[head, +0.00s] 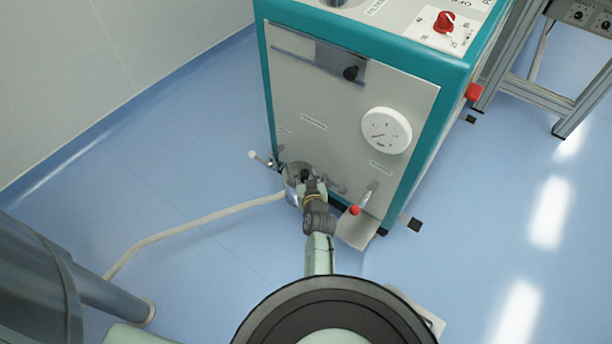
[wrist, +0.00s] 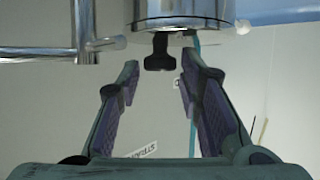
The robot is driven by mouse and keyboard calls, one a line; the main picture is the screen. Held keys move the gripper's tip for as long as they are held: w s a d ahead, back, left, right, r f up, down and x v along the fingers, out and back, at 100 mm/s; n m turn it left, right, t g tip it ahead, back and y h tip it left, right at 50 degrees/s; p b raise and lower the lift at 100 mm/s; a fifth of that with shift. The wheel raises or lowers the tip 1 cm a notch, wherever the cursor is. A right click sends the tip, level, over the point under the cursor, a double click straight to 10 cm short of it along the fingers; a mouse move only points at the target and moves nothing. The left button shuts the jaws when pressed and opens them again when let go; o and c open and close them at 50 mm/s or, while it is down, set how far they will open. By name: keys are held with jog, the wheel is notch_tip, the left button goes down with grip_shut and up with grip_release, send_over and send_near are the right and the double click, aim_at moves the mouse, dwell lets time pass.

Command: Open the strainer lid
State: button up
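The strainer is a shiny metal cylinder (head: 291,187) low on the front of the machine. Its lid (wrist: 180,22) shows at the top of the wrist view as a metal disc with a black knob (wrist: 160,54). My gripper (wrist: 160,78) is open, with its two fingers on either side of the knob's line. The knob sits between the fingertips, with gaps visible on both sides. In the head view my gripper (head: 308,186) is right at the strainer and hides part of it. The knob (head: 304,174) shows just beyond it.
The teal-edged machine (head: 340,110) stands behind the strainer. A pale hose (head: 205,218) runs left across the floor. A white-tipped lever (head: 254,156) is to the left, and a red-knobbed lever (head: 356,209) to the right. A metal pipe (wrist: 60,52) lies beside the strainer.

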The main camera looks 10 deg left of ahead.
grip_shut()
jog(key=shift+w+r, duration=0.15)
jog(key=shift+r, duration=0.05)
dwell(0.5)
